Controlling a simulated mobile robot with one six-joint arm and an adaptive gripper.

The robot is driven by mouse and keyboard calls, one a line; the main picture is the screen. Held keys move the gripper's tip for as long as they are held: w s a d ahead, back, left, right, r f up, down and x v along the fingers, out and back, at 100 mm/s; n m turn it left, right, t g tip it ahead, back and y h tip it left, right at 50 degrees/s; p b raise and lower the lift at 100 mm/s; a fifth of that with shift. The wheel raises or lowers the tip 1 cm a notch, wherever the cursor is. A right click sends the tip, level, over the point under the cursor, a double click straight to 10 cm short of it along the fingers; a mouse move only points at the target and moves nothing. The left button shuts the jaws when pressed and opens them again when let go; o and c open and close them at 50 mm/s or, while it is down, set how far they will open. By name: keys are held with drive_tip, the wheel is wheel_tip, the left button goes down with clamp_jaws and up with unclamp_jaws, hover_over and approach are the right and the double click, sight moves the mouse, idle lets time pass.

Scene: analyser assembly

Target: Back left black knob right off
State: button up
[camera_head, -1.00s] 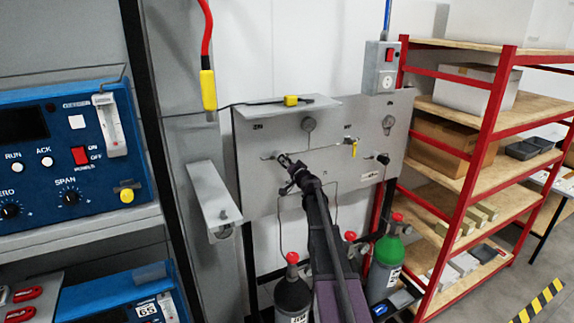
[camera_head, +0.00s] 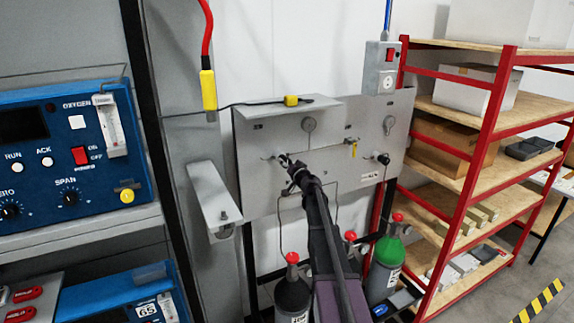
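The grey wall panel (camera_head: 245,190) stands at the back, in the middle of the view. A black knob (camera_head: 384,159) shows on its right side. At the panel's left a short metal fitting (camera_head: 267,157) shows, and my gripper (camera_head: 286,160) is right at it. Any black knob there is hidden behind the gripper or merges with its dark shape. My gripper is small and dark in this view, so I cannot tell whether its fingers are open or shut, or touching.
A blue analyser (camera_head: 75,150) sits at the left. A grey bracket (camera_head: 213,190) juts out left of the panel. Gas cylinders with red caps, one green (camera_head: 385,268), stand below. A red shelf rack (camera_head: 480,150) is at the right.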

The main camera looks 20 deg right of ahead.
drive_tip(key=shift+s, duration=0.15)
drive_tip(key=s, duration=1.1)
drive_tip(key=shift+s+d, duration=0.2)
drive_tip(key=shift+s, duration=0.2)
idle(2.4)
